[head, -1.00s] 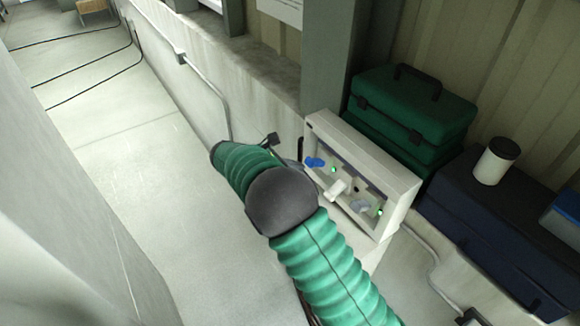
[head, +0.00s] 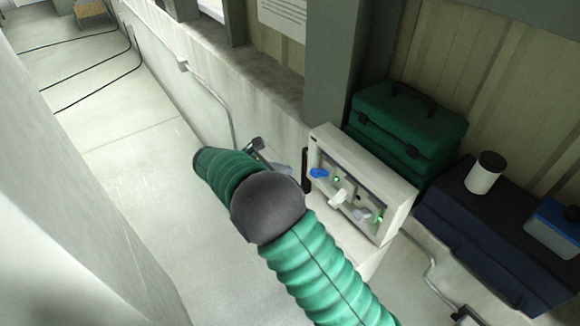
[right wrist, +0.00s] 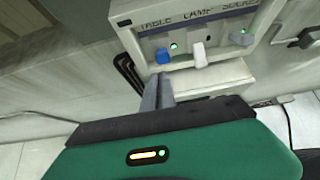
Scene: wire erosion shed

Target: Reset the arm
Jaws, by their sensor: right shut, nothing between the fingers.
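My right arm, in a green ribbed sleeve with a dark elbow, reaches up from the bottom of the head view. My right gripper (head: 283,171) is partly hidden behind it, left of the switch box. In the right wrist view, the two grey fingers of the right gripper (right wrist: 158,92) are together and empty, below the blue switch (right wrist: 162,56) and apart from it. The pale switch box (head: 398,188) has a blue switch (head: 319,173), a white switch (head: 338,197) and a grey switch (head: 361,213), with green lights. My left gripper is not in view.
Green cases (head: 410,118) stand behind the box. A dark blue case (head: 500,235) at the right carries a white canister (head: 484,173) and a blue-and-white container (head: 553,230). The floor at left is clear, with cables farther off.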

